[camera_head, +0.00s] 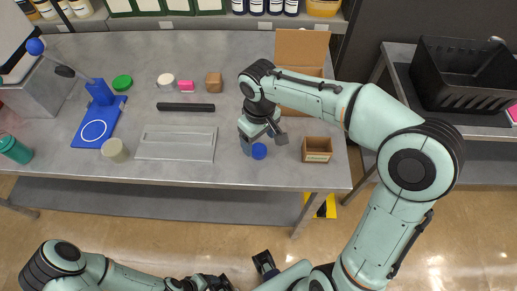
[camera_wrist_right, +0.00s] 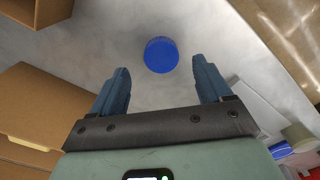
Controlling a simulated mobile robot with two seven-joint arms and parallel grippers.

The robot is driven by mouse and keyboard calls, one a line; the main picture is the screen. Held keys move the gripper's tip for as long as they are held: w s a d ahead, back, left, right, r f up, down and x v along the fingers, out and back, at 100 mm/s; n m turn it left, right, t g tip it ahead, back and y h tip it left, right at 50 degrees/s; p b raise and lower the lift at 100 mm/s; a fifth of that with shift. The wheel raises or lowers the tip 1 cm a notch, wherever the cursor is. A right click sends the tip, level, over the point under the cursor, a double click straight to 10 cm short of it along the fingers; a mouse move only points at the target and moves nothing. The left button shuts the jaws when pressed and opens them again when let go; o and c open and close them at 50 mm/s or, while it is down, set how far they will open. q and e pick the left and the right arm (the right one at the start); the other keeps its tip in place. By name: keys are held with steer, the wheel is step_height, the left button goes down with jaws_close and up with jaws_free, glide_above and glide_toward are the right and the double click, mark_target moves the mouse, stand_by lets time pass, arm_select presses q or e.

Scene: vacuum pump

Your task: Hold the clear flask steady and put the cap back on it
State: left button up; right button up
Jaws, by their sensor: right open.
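A round blue cap (camera_head: 259,151) shows near the front edge of the grey table. It also shows in the right wrist view (camera_wrist_right: 161,55), just beyond and between my fingertips, touching neither. My right gripper (camera_head: 263,145) is over the table by the cap; in its wrist view (camera_wrist_right: 162,78) the two fingers are open with nothing between them. I cannot make out the clear flask in either view. My left arm is low at the bottom of the head view. A dark end piece (camera_head: 265,265) there seems to be my left gripper; its finger state is unclear.
A small open brown box (camera_head: 317,157) stands right of my right gripper, and a larger cardboard box (camera_head: 301,46) behind it. A flat grey tray (camera_head: 176,144), a black bar (camera_head: 186,107) and a beige cylinder (camera_head: 115,150) lie to the left. A blue stand (camera_head: 97,121) is farther left.

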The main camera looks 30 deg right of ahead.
mark_target(259, 150)
step_height(259, 150, down, 4)
steer(key=shift+s+r, duration=0.1)
steer(key=shift+s, duration=0.05)
arm_select(q)
steer(key=shift+s+f, duration=0.1)
steer(key=shift+f, duration=0.15)
arm_select(e)
steer(key=c, duration=1.2)
steer(key=shift+r, duration=0.1)
arm_select(q)
steer(key=r+p, duration=0.1)
steer(key=w+r+p, duration=0.1)
steer(key=r, duration=0.1)
steer(key=w+r+p, duration=0.1)
steer(key=shift+r, duration=0.2)
arm_select(e)
step_height(259, 150, up, 20)
steer(key=shift+f, duration=0.1)
